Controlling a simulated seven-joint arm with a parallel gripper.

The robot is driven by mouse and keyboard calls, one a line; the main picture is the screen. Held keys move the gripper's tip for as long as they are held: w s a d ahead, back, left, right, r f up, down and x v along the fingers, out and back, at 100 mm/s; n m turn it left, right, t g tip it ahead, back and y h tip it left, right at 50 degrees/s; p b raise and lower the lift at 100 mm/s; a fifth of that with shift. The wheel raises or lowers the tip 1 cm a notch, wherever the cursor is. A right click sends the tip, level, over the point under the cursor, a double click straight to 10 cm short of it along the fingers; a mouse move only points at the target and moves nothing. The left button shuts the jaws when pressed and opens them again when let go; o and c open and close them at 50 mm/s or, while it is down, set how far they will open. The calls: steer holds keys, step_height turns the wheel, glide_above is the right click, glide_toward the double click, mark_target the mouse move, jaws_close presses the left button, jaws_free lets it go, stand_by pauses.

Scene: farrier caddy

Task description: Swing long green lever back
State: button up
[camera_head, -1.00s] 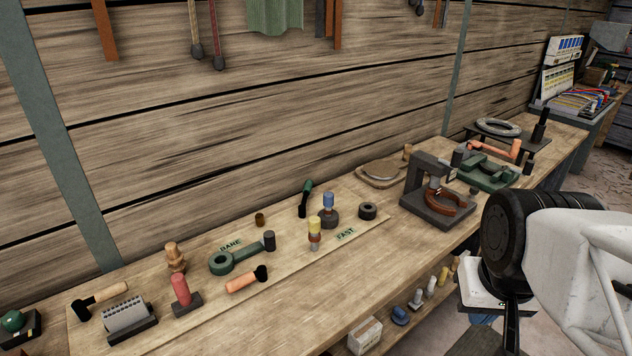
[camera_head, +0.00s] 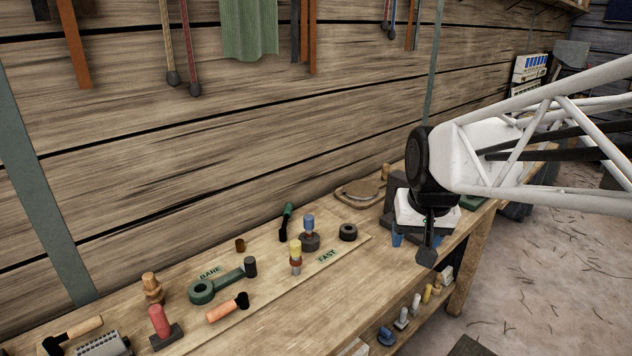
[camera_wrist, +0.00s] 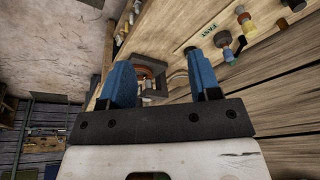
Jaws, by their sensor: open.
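A long green lever (camera_head: 222,284) lies on the wooden board on the bench in the head view. It has a green ring at its left end and a black knob at its right end, near the BARE label (camera_head: 210,272). I cannot make it out in the wrist view. My gripper (camera_wrist: 160,62) is open, with two blue fingers apart and nothing seen held between them. In the head view it is over the bench's right part, well to the right of the lever, partly hidden by my own wrist.
Near the lever are an orange-handled tool (camera_head: 226,308), a yellow-topped peg (camera_head: 295,257), a blue-topped peg (camera_head: 308,232), a black ring (camera_head: 348,232) and a red-handled piece (camera_head: 160,323). A dark stand (camera_wrist: 150,62) with an orange horseshoe is beyond my fingers. The bench's front middle is clear.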

steer(key=w+a, duration=0.5)
steer(key=w, duration=0.9)
steer(key=t+y, duration=0.1)
steer(key=y, duration=0.1)
glide_toward(289, 207)
step_height(289, 207, down, 2)
steer(key=shift+w+a+f, duration=0.1)
steer(key=shift+w+a, duration=0.25)
steer(key=shift+a, duration=0.05)
steer(key=shift+x, duration=3.85)
